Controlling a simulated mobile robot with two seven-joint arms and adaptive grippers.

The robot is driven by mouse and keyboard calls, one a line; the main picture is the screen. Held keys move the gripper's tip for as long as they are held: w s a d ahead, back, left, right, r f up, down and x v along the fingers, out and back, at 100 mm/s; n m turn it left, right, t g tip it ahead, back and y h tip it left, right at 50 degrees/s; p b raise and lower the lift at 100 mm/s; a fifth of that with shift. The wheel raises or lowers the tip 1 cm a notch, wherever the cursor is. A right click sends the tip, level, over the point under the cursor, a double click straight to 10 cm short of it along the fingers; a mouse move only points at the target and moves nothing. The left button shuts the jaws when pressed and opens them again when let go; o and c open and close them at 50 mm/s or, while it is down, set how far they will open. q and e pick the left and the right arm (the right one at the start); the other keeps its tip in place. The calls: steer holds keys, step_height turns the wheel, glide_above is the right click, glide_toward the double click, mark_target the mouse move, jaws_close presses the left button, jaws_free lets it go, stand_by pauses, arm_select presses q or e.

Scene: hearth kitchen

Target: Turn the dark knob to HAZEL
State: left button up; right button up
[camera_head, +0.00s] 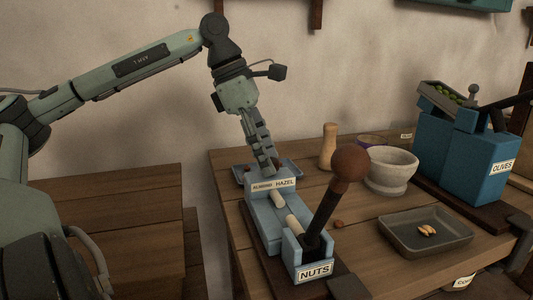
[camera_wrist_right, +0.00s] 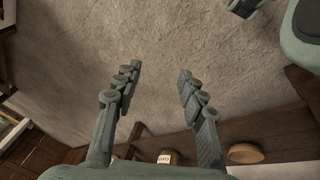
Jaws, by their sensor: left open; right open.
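The blue nuts machine (camera_head: 262,228) stands on the table with a NUTS label on its front. I cannot clearly make out the dark knob; the fingers and plate cover that spot, so contact cannot be told. My right gripper (camera_wrist_right: 159,72) is open and empty in the right wrist view, facing the wall.
A lever with a brown ball (camera_head: 350,163) rises from the machine's front right. A grey tray (camera_head: 397,241) with nuts, a stone mortar (camera_head: 391,172) and a wooden pestle or mill (camera_head: 327,147) stand to the right. A blue olives machine (camera_head: 465,160) is farther right.

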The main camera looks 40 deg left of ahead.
arm_select(q)
steer(key=c, duration=1.2)
steer(key=shift+o, duration=0.2)
